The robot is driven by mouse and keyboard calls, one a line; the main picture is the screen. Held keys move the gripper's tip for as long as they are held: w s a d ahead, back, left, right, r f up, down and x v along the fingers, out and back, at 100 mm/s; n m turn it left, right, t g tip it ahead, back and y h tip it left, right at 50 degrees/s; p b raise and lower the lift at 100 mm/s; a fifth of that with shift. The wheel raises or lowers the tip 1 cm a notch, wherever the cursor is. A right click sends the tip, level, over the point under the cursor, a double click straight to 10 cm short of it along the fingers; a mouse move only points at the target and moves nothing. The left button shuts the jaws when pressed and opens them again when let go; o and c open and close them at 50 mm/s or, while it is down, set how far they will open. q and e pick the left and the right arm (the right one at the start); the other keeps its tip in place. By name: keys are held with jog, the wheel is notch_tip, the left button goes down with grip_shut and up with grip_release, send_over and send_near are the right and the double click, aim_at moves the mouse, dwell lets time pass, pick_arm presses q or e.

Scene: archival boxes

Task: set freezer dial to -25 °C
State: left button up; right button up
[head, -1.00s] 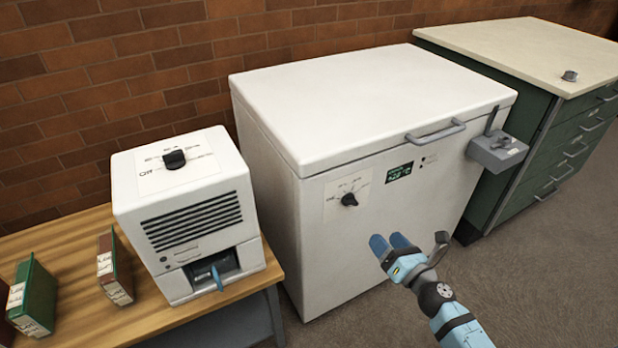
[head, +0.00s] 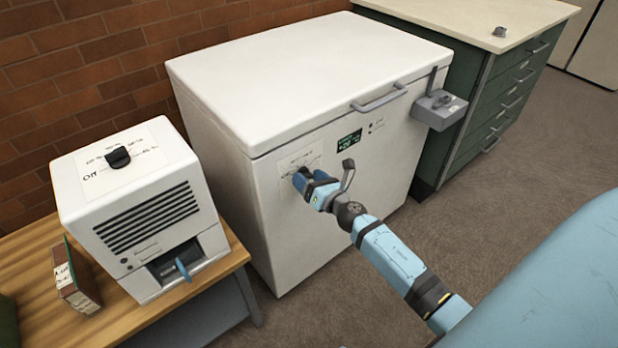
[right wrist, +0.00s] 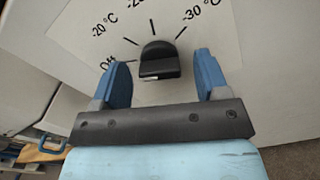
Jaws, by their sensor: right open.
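The white chest freezer (head: 290,230) stands against the brick wall, with a dial plate and a lit green display (head: 349,140) on its front. My right gripper (head: 306,181) is at the dial plate and hides the knob in the head view. In the right wrist view, the black freezer dial (right wrist: 159,58) sits between the two blue fingers of my open right gripper (right wrist: 162,64), with a gap on both sides. The scale around it shows Off, -20 °C, a mark cut off at the top, and -30 °C. I cannot tell the dial's exact setting. My left gripper is out of view.
A white device (head: 140,215) with its own black dial stands on a wooden bench (head: 222,272) at left, beside a brown box (head: 76,276). A grey lock box (head: 440,108) juts from the freezer's right front. A green cabinet (head: 470,90) stands right. Floor in front is open.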

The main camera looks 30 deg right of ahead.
jog(key=shift+w, duration=0.15)
jog(key=shift+c, duration=0.5)
jog(key=c, duration=0.8)
